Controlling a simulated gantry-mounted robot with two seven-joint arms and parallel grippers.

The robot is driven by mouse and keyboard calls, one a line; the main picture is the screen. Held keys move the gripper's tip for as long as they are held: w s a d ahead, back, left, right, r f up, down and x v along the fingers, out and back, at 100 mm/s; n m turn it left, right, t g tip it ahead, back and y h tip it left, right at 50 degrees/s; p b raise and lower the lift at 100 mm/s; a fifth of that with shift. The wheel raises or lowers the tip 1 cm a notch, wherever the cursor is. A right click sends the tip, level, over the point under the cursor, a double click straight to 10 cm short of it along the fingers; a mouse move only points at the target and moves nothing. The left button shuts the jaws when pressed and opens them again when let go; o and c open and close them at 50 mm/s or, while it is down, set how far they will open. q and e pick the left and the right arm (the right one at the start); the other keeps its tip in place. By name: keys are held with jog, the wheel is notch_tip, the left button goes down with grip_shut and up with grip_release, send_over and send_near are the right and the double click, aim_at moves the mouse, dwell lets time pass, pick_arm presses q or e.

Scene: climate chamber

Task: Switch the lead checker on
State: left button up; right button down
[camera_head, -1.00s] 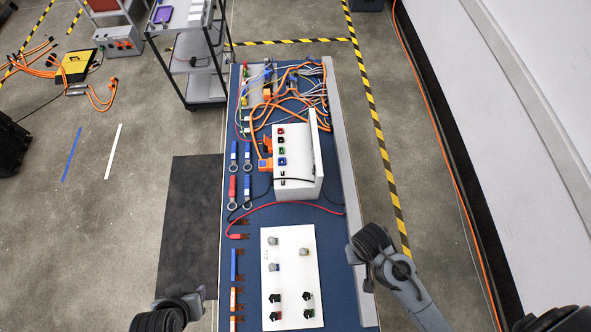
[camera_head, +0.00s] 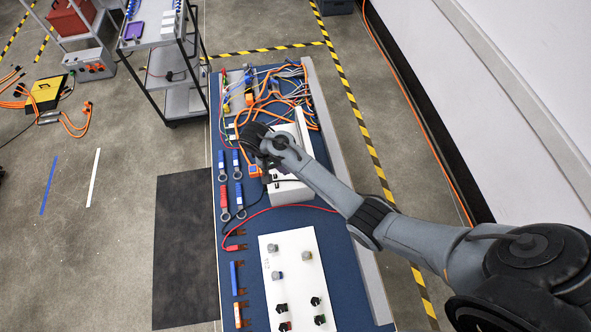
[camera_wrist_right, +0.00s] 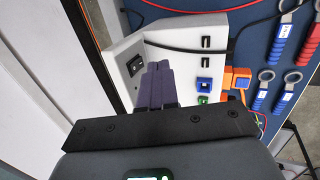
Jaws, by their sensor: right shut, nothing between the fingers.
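The lead checker looks to be the white box (camera_head: 290,190) on the blue bench top. In the right wrist view the box (camera_wrist_right: 180,38) shows a black rocker switch (camera_wrist_right: 134,65) on one face, and blue and green sockets on another. My right gripper (camera_wrist_right: 160,68) is shut and empty. Its fingertips are over the box, just beside the rocker switch in that view; I cannot tell whether they touch the box. In the head view my right wrist hides part of the box and its sockets. My left gripper is out of view.
A white panel (camera_head: 295,262) with knobs lies at the near end of the bench. Blue and red ring-ended tools (camera_head: 224,200) lie left of the box. Tangled orange cables (camera_head: 270,95) fill the far end. A red lead (camera_head: 285,207) crosses the bench.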

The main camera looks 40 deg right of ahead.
jog(key=shift+t, duration=0.4)
jog(key=w+r, duration=0.3)
jog(key=p+x, duration=0.1)
jog(key=x, duration=0.8)
jog(key=shift+s+d+f, duration=0.1)
jog(key=shift+s+f, duration=0.05)
jog(key=shift+f, duration=0.2)
jog(key=d, duration=0.1)
jog(key=s+p, duration=0.1)
jog(key=d, duration=0.1)
jog(key=shift+s+d+f, duration=0.2)
jog(key=shift+s+d, duration=0.05)
jog(key=shift+d, duration=0.05)
jog(key=shift+s+d+f+p, duration=0.15)
jog(key=shift+s+d+p, duration=0.1)
jog(key=shift+d+p, duration=0.15)
